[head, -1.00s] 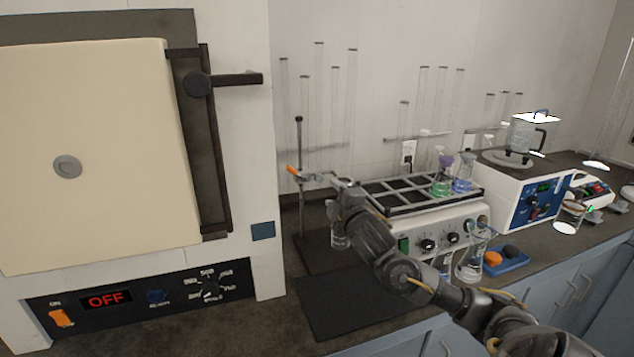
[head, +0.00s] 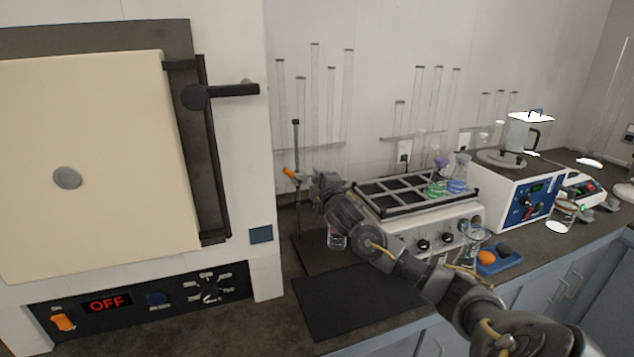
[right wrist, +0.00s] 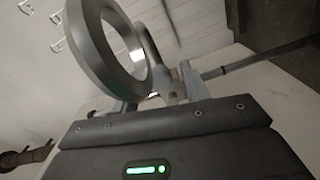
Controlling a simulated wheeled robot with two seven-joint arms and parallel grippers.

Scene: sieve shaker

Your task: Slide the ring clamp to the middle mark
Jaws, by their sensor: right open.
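The ring clamp shows its orange knob (head: 289,173) on the thin upright rod of the stand (head: 296,145), fairly high up. In the head view my right gripper (head: 318,184) is right beside it and hides most of the ring. In the right wrist view the grey ring (right wrist: 84,47) is large and close, just beyond the jaws. The right gripper (right wrist: 158,92) is open, with part of the clamp around its fingertips; I cannot tell whether they touch it. No middle mark can be made out. My left gripper is not in view.
A large furnace (head: 225,25) stands close left of the stand. A shaker (head: 467,212) with flasks is to the right. A glass beaker (head: 337,238) is below my right wrist. A dark mat (head: 350,300) lies clear in front. Glass tubes (head: 331,105) hang on the wall behind.

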